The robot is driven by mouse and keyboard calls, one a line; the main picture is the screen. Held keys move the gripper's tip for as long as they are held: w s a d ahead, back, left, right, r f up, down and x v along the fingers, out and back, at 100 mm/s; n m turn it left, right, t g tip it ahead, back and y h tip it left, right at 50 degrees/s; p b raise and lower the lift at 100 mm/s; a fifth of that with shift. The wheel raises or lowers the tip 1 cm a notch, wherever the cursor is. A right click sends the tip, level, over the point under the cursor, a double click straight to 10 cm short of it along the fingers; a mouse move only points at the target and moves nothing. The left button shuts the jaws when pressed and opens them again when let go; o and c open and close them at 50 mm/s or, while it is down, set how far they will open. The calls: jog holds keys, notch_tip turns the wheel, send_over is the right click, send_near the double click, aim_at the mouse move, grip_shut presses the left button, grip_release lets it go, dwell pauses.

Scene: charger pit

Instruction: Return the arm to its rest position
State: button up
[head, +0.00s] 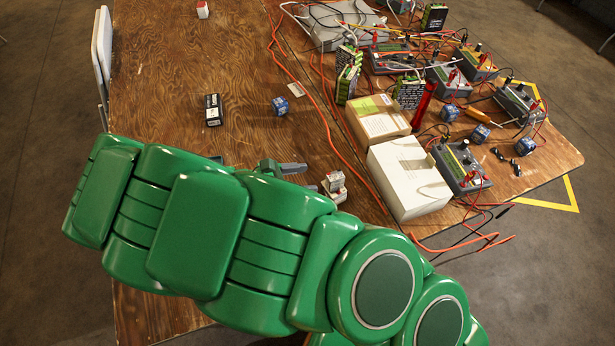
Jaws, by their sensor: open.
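My green arm stretches across the lower part of the head view, over the near part of the wooden table (160,75). My gripper (304,177) shows only in part, as dark grey fingers beyond the upper edge of the arm. It is open, and I see nothing held in it. A small grey and white block-shaped device (334,184) sits just right of the fingers. I cannot tell how far it is from them. The rest of the gripper is hidden behind the arm.
A white box (409,178) and a cardboard box (377,121) stand right of the gripper. A black device (213,110) and a blue cube (280,105) lie beyond the arm. Meters and cables crowd the right side. The table's upper left is mostly clear.

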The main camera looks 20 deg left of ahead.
dwell(0.5)
jog(key=w+d+r+m+g+y, duration=0.2)
jog(key=w+d+r+m+g, duration=0.4)
jog(key=w+d+r+m, duration=0.8)
jog(key=d+r+m+g+y, duration=0.1)
jog(key=d+r+m+y, duration=0.45)
jog(key=d+r, duration=1)
jog(key=s+d+r+m, duration=0.2)
jog(key=s+d+m, duration=0.3)
jog(key=s, duration=0.3)
jog(key=s+f+m+g+y, duration=0.1)
jog(key=s+f, duration=0.3)
jog(key=s, duration=0.6)
jog(key=s+f+m+g+y, duration=0.1)
jog(key=s+f+g, duration=0.2)
jog(key=s, duration=0.8)
notch_tip(320, 180, down, 2)
jog(key=shift+d+f, duration=0.2)
jog(key=shift+d, duration=0.25)
